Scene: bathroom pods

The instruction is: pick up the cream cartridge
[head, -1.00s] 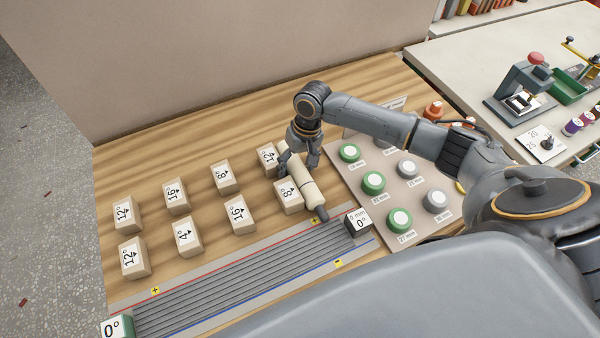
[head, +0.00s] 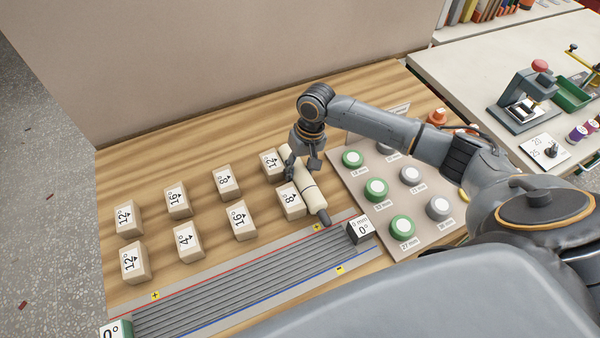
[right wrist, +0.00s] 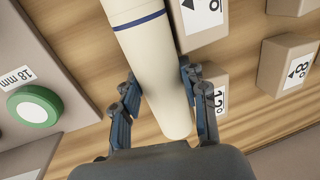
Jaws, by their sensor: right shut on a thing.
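The cream cartridge (head: 311,200) is a long cream tube with a dark band and a grey nozzle at its lower end. It lies slanted between the wooden blocks and the button board, its nozzle pointing at the grey ribbed strip. My right gripper (head: 303,170) is at its upper end, shut on it. In the right wrist view the cartridge (right wrist: 150,60) runs between the two fingers (right wrist: 160,100), with its blue band at the top. I cannot tell whether it is clear of the table. My left gripper is not in view.
Several wooden blocks with numbers (head: 240,220) stand left of the cartridge, one (head: 292,201) very close beside it. The button board (head: 400,200) with green and grey round pieces is at the right. The ribbed strip (head: 240,275) lies in front, with a dark 0° block (head: 360,230) at its end.

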